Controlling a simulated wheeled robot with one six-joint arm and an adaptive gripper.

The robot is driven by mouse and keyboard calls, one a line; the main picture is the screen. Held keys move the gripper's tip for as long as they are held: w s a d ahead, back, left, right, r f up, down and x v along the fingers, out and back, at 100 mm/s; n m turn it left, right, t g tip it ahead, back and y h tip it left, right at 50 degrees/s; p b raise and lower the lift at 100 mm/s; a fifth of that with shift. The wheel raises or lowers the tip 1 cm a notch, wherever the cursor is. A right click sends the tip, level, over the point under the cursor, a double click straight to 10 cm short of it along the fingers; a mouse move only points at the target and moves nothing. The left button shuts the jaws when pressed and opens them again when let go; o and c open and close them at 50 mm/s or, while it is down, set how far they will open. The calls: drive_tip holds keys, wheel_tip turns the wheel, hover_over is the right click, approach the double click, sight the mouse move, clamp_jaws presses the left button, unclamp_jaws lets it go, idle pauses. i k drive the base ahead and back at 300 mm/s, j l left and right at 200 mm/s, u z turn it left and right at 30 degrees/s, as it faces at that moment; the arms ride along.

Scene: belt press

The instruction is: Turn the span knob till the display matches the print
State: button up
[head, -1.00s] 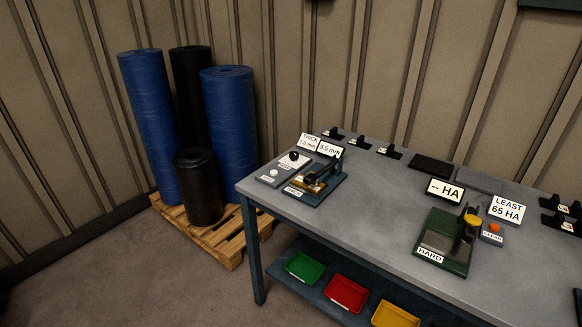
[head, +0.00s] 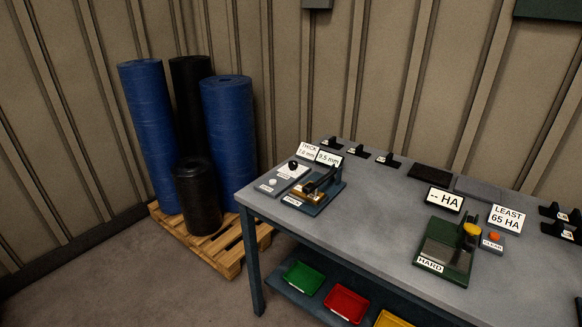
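A small black knob (head: 293,165) sits on a pale control box (head: 282,179) at the left end of the bench. Its label is too small to read, so I cannot tell for sure that it is the span knob. A white round button (head: 273,182) is on the same box. Behind it a display (head: 328,158) seems to read 9.5 mm. Left of the display a printed card (head: 307,151) says THICK and a mm value, perhaps 7.0. A blue thickness gauge (head: 318,194) with a dark arm and a brass block stands beside the box. My gripper is not in view.
The grey bench (head: 375,206) carries a green HARD tester (head: 446,250), its "-- HA" display (head: 444,200) and a LEAST 65 HA card (head: 507,217). Coloured trays (head: 346,303) lie on the shelf below. Rolls stand on a pallet (head: 213,244); floor in front is clear.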

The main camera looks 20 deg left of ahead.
sight(293, 165)
drive_tip(key=i+j+u, duration=0.35)
drive_tip(key=i+j, duration=0.6)
